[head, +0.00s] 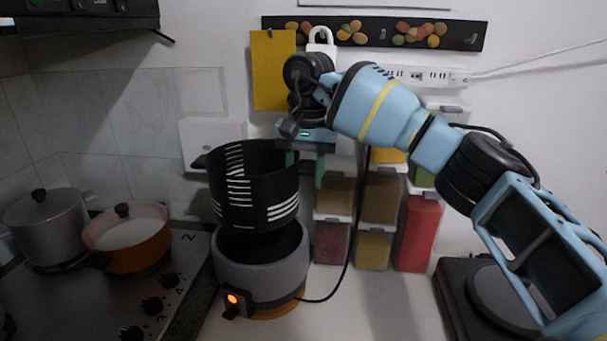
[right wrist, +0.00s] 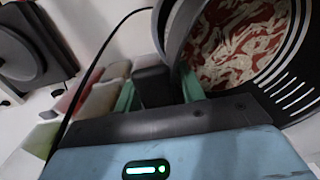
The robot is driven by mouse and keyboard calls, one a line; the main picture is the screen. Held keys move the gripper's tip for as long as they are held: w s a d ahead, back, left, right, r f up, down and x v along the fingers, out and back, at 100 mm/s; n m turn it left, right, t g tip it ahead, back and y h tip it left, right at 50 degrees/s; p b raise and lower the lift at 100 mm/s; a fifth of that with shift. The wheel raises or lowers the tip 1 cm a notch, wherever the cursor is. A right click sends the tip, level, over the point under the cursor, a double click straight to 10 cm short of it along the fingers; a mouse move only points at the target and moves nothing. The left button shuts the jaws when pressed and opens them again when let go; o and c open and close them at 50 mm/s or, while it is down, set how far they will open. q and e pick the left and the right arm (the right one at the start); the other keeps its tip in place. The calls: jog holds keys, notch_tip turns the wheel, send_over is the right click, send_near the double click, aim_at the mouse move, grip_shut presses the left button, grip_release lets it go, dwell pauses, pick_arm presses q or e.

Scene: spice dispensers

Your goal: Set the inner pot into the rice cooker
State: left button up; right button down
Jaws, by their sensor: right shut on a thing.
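The black inner pot (head: 255,190) with white marks hangs upright, slightly tilted, directly above the grey rice cooker (head: 262,268). Its lower end is close to the cooker's dark opening; whether they touch I cannot tell. My right gripper (head: 305,165) is shut on the pot's right rim. In the right wrist view my right gripper (right wrist: 158,90) grips the pot wall, and the inner pot (right wrist: 240,55) shows red and pale patterned contents or lining. The cooker is hidden there. My left gripper is not in view.
Orange pot (head: 127,240) and grey pot (head: 48,228) stand on the stove (head: 110,290) at left. Spice dispensers (head: 375,215) hang on the wall just right of the cooker. A dark appliance with a round plate (head: 495,295) stands at right. Counter between is clear except a cable.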

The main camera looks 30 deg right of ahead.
jog(key=shift+w+r, duration=0.15)
jog(key=shift+r, duration=0.05)
jog(key=shift+s+r, duration=0.15)
jog(key=shift+s, duration=0.2)
jog(key=shift+w, duration=0.1)
jog(key=shift+f, duration=0.2)
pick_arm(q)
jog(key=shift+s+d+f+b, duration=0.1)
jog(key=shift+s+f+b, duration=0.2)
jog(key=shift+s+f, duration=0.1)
pick_arm(e)
notch_tip(320, 180, down, 5)
jog(key=shift+f, duration=0.2)
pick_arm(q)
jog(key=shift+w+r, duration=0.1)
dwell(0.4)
